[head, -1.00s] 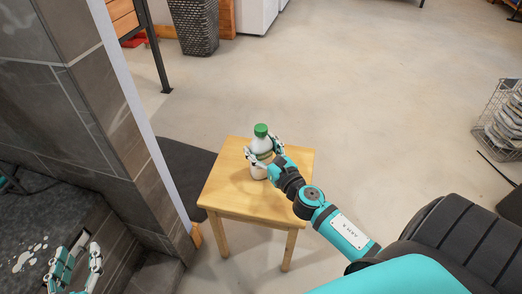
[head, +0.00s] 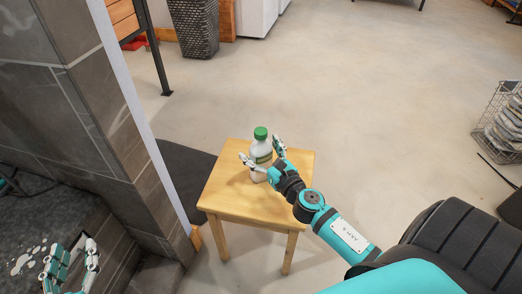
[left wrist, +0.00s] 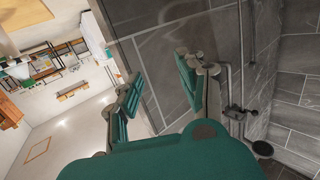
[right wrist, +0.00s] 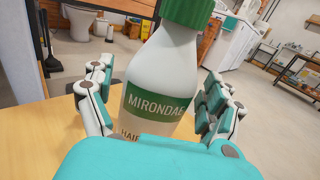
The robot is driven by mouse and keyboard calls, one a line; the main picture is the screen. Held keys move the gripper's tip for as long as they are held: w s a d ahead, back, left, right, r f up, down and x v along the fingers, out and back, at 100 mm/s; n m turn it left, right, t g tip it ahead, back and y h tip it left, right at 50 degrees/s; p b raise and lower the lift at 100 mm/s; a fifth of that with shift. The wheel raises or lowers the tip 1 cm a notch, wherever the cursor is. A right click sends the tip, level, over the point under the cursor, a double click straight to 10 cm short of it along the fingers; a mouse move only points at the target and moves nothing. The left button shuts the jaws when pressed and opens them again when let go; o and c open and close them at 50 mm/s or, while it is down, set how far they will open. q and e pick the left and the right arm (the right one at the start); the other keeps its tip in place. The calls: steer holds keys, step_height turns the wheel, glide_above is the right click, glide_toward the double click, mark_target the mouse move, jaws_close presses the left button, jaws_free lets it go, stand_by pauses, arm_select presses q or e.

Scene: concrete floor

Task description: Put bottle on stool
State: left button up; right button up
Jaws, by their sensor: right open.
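A white bottle (head: 261,152) with a green cap and a green label band stands upright on the wooden stool (head: 236,202), near the middle of its top. My right gripper (head: 263,154) is open around the bottle, with one finger on each side. In the right wrist view the bottle (right wrist: 158,85) stands between the open fingers, and a gap shows on both sides. My left gripper (head: 70,262) is at the lower left, away from the stool. In the left wrist view it is open (left wrist: 158,85) with nothing between its fingers.
A tiled wall (head: 75,100) stands left of the stool, with a dark mat (head: 188,170) beside it. A wire basket (head: 503,118) is at the far right. A dark woven bin (head: 195,28) stands at the back. The floor behind and right of the stool is clear.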

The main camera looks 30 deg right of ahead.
mark_target(266, 157)
steer(key=shift+r, duration=0.15)
steer(key=s, duration=0.6)
steer(key=shift+s+a+f+b, duration=0.15)
steer(key=shift+s+f+b, duration=0.05)
steer(key=shift+s+b, duration=0.2)
steer(key=s+b, duration=0.1)
steer(key=s, duration=0.4)
arm_select(q)
step_height(266, 157, up, 9)
steer(key=d+t+h, duration=0.1)
steer(key=t+h, duration=0.1)
steer(key=t, duration=0.3)
steer(key=shift+s+f, duration=0.2)
steer(key=shift+s, duration=0.25)
arm_select(e)
steer(key=a+r+m+t+y, duration=0.2)
steer(key=a+r+m, duration=0.7)
steer(key=m, duration=0.7)
steer(key=a+r+m+t+y, duration=0.2)
steer(key=a+r+m+y, duration=0.2)
steer(key=a+r+m, duration=0.5)
steer(key=a+m, duration=0.1)
steer(key=m, duration=0.6)
steer(key=shift+w+a+m+y, duration=0.15)
steer(key=shift+w+m+y, duration=0.15)
steer(key=shift+m, duration=0.1)
steer(key=shift+r, duration=0.1)
steer(key=shift+c, duration=0.2)
